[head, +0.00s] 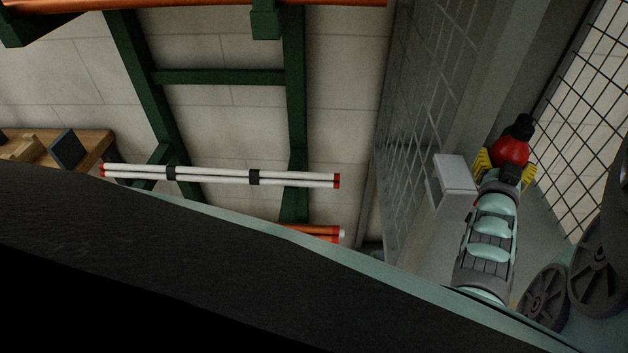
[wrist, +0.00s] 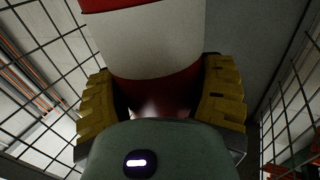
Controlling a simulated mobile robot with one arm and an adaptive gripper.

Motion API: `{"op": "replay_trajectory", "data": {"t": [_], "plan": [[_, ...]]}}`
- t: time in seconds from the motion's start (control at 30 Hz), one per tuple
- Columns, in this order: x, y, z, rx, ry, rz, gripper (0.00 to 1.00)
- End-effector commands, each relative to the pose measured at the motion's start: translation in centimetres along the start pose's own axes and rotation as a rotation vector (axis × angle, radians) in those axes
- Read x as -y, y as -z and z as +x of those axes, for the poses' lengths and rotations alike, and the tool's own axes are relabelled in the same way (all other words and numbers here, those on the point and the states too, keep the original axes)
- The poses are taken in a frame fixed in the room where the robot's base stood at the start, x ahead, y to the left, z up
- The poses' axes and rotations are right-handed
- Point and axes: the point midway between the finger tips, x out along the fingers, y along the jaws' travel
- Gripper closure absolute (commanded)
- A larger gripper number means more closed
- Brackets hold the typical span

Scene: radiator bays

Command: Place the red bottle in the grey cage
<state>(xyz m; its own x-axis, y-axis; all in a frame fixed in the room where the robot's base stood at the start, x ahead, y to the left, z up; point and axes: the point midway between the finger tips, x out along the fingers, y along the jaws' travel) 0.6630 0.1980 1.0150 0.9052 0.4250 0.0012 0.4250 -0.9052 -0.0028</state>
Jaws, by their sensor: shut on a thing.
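The red bottle (head: 512,150) with a black cap shows at the right of the head view. My gripper (head: 506,165) is shut on it with yellow fingers on both sides. In the wrist view the red bottle (wrist: 155,45) has a broad white band and fills the space between the fingers of my gripper (wrist: 163,95). The grey cage shows as wire mesh panels, one (head: 418,150) left of my gripper and one to its right. Mesh (wrist: 50,62) also flanks the bottle on both sides in the wrist view. The bottle's base contact, if any, is hidden.
A light grey box (head: 455,172) stands close left of my gripper. Dark green racking (head: 295,110) stands further left, with bundled white tubes (head: 220,177) and orange bars. A wooden bench (head: 90,143) is at the far left. Grey wheels (head: 545,297) show at the lower right.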

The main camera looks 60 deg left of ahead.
Motion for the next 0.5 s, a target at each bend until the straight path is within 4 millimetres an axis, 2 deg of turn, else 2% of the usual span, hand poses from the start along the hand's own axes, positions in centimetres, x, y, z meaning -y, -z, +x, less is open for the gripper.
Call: {"op": "replay_trajectory", "data": {"t": [0.5], "plan": [[-0.1,-5.3,0.1,0.002,-0.003,0.001,0.73]]}}
